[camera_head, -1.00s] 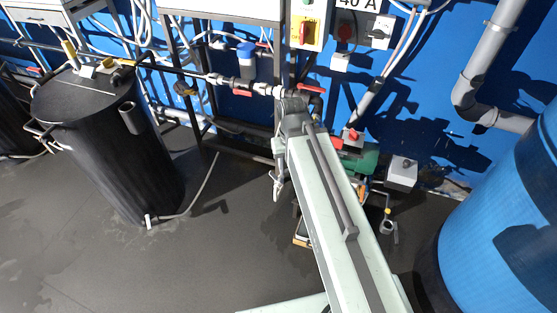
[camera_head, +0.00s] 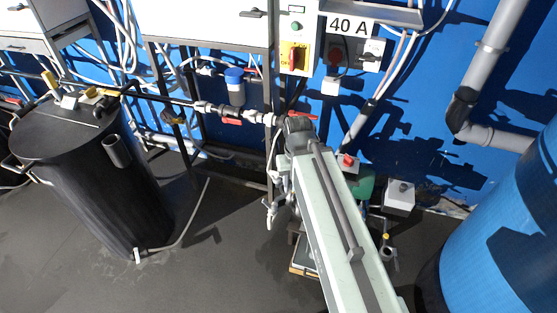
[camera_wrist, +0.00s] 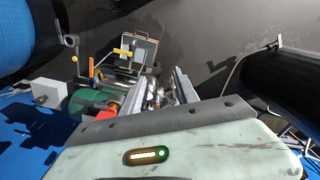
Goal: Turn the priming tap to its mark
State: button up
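My gripper (camera_wrist: 160,76) shows in the wrist view as two grey fingers standing apart, with nothing clearly held between them. Past the fingers is a green pump (camera_wrist: 92,112) with a red part (camera_wrist: 113,109) by the left finger. A yellow-handled tap (camera_wrist: 122,53) stands beyond the fingertips, apart from them. Another small yellow handle (camera_wrist: 75,60) sits on a grey fitting at left. I cannot tell for sure which is the priming tap, and its mark is not readable. In the head view my arm hides the gripper and most of the green pump (camera_head: 366,186).
A black tank (camera_head: 100,190) stands at left and a blue tank (camera_head: 505,225) at right. Pipework with red handles (camera_head: 231,121) crosses below the white cabinet (camera_head: 203,22). A grey box (camera_head: 399,196) is beside the pump. The floor between the black tank and my arm is mostly clear.

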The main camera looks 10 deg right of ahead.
aim_at(275, 173)
jog(key=i, duration=0.55)
jog(key=u, duration=0.15)
jog(key=k, duration=0.5)
jog(key=u, duration=0.6)
jog(key=k, duration=0.6)
jog(key=z, duration=0.55)
jog(key=i, duration=1)
